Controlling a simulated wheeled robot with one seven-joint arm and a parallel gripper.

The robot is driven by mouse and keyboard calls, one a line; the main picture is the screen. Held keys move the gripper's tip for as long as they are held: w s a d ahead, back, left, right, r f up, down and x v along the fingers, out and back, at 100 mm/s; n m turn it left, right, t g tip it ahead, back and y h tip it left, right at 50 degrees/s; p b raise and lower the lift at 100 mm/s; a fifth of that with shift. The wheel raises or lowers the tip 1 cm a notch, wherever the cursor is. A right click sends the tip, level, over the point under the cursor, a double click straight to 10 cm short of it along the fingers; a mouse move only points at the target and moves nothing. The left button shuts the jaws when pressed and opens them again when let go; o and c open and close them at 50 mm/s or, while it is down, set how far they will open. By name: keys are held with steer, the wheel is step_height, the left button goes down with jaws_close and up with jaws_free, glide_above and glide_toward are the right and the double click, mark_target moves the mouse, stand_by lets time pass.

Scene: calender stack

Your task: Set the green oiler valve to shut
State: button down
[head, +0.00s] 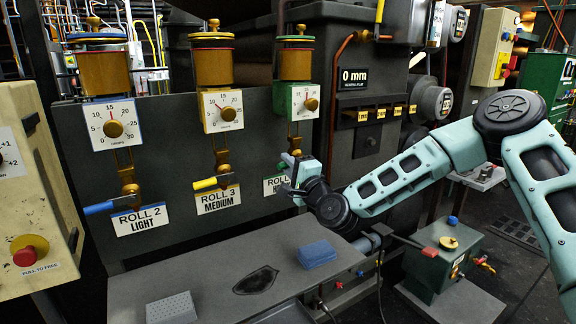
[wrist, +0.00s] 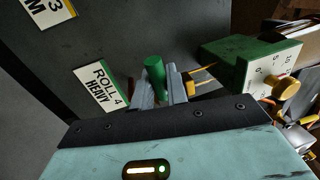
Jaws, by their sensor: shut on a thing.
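The green oiler (head: 296,64) is the rightmost of three oilers on the dark panel, above the Roll 4 Heavy label (wrist: 97,86). Its dial plate (head: 305,99) has a green edge. In the wrist view, its green valve handle (wrist: 155,70) stands between the two fingers of my gripper (wrist: 160,88), which is shut on it. In the head view, my gripper (head: 296,172) is at the valve below the dial and covers most of it, with a bit of green (head: 282,166) showing. The handle's exact angle is hard to tell.
The yellow valve handle (head: 205,184) and blue valve handle (head: 98,208) are to the left, both sideways. Below is a grey table (head: 215,270) with a blue block (head: 317,254) and a grey block (head: 171,308). My arm comes in from the right.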

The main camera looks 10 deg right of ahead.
steer(key=c, duration=1.4)
jaws_free()
steer(key=shift+c, duration=0.2)
steer(key=v, duration=1.7)
steer(key=shift+s, duration=0.2)
